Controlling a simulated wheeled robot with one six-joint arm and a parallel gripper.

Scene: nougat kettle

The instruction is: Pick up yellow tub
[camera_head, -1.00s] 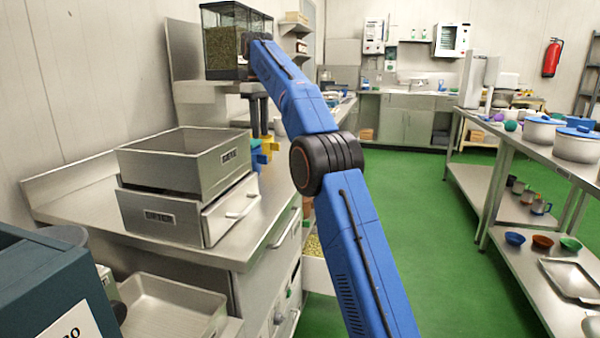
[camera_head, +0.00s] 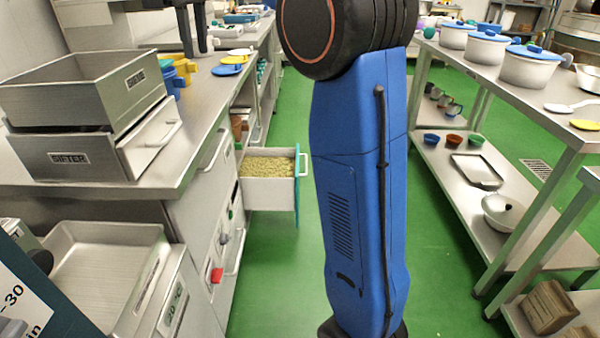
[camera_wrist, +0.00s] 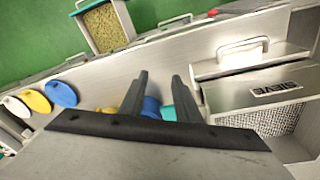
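The yellow tub (camera_head: 185,68) stands on the steel counter, just right of the stacked sieve boxes, beside a blue tub (camera_head: 171,82). In the wrist view the yellow tub (camera_wrist: 105,110) is mostly hidden behind the dark bar of my gripper, left of the fingers. A blue tub (camera_wrist: 151,106) shows between the fingers, with a teal one (camera_wrist: 168,112) beside it. My gripper (camera_head: 194,52) hangs over the counter, above and close to the yellow tub in the head view. In the wrist view my gripper (camera_wrist: 160,76) has its two fingers apart with nothing held.
The sieve boxes (camera_head: 75,150) stand at the left. Blue (camera_head: 228,69) and yellow (camera_head: 240,52) flat pieces lie right of the tubs. An open drawer of pellets (camera_head: 270,192) juts into the aisle. A steel table (camera_head: 500,88) with pots stands at the right; green floor lies between.

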